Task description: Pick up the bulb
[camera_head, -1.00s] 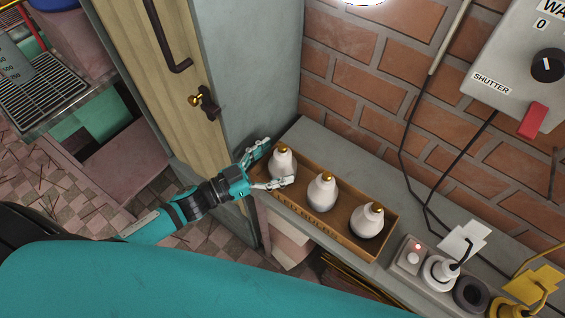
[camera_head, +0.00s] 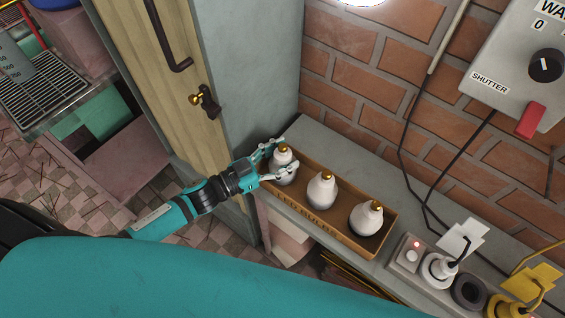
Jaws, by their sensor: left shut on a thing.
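Three white bulbs with gold tips stand in a row in a shallow brown box on a grey ledge. My left gripper (camera_head: 281,163) is shut around the leftmost bulb (camera_head: 284,174), one finger on its far side and one on its near side. That bulb stands at the left end of the box (camera_head: 316,222). The middle bulb (camera_head: 321,191) and the right bulb (camera_head: 366,218) are apart from the gripper. My right gripper is not in view.
A wooden door (camera_head: 160,85) with a dark handle is left of the ledge (camera_head: 350,153). A brick wall (camera_head: 365,80) rises behind it. A socket strip with plugs (camera_head: 437,270) is right of the box. A grey shutter switch box (camera_head: 520,75) hangs on the wall.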

